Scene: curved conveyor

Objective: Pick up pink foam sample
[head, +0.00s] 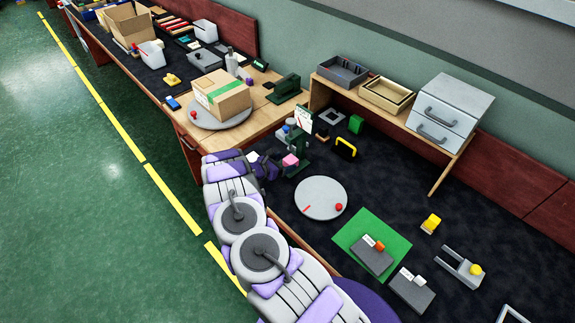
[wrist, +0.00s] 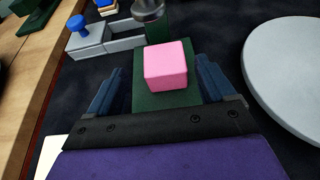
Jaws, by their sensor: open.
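The pink foam sample (wrist: 166,66) is a small pink cube. In the wrist view it rests on a dark green base (wrist: 150,102) between my gripper's two blue fingers. My gripper (wrist: 158,84) is open, with a gap between each finger and the cube. In the head view the pink cube (head: 290,160) shows just right of my gripper (head: 272,166), near the green stand (head: 299,143). My gripper's fingers are small and partly hidden there.
A round grey disc (wrist: 300,75) lies close on the right in the wrist view; it also shows in the head view (head: 318,190). A metal cylinder (wrist: 148,10) sits just behind the cube. A wooden table edge (wrist: 30,90) runs along the left.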

